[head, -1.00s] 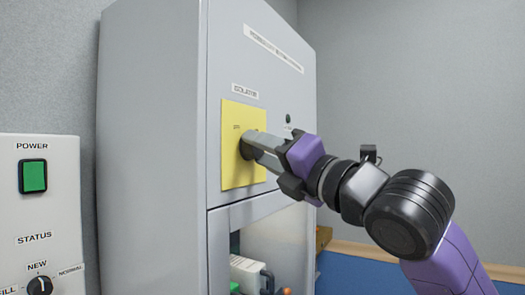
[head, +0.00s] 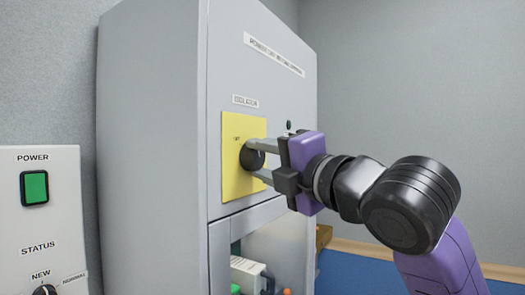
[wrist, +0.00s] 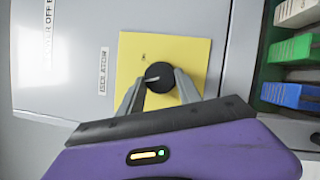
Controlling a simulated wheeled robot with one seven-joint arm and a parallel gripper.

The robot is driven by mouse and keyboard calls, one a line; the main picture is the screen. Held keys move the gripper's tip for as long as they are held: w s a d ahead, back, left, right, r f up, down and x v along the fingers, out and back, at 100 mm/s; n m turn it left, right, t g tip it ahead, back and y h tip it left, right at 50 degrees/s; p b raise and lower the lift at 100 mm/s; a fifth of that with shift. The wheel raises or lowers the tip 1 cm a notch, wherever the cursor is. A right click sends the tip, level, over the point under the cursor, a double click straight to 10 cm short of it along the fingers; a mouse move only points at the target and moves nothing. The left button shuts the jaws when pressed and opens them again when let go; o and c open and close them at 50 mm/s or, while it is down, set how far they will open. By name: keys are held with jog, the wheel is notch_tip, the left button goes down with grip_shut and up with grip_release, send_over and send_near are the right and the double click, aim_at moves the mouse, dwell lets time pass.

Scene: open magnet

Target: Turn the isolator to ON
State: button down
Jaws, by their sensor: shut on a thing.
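The isolator is a round black knob (head: 252,155) on a yellow plate (head: 236,188), under an ISOLATOR label on the grey cabinet front. My gripper (head: 262,160) is shut on the knob, with one finger above it and one below. In the wrist view the knob (wrist: 159,75) sits between the two grey fingertips, and a pale line shows on its face. A small mark shows on the plate's upper left in the head view; the ON marking cannot be read. My fingers hide part of the plate.
The grey cabinet (head: 150,120) has an open bay below the plate, with coloured blocks (wrist: 290,93) inside. A panel (head: 50,215) with a green POWER button (head: 34,188) stands at the left. A small lamp (head: 289,126) right of the plate looks dark green.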

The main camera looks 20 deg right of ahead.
jog(key=m+p, duration=0.1)
jog(key=m, duration=0.1)
jog(key=r+m+g+h+p, duration=0.1)
jog(key=p, duration=0.1)
jog(key=shift+m, duration=0.4)
jog(key=m+g+p, duration=0.1)
jog(key=m+p, duration=0.2)
jog(key=shift+r+g+p, duration=0.1)
jog(key=shift+g+p, duration=0.3)
jog(key=m+g+p, duration=0.1)
jog(key=m+p, duration=0.1)
jog(key=p, duration=0.1)
jog(key=shift+d+m+y, duration=0.1)
jog(key=shift+m+y, duration=0.2)
jog(key=shift+w+m+g+p, duration=0.1)
jog(key=shift+m+g+p, duration=0.4)
jog(key=shift+m+p, duration=0.35)
jog(key=c, duration=0.8)
grip_release()
jog(key=shift+c, duration=0.2)
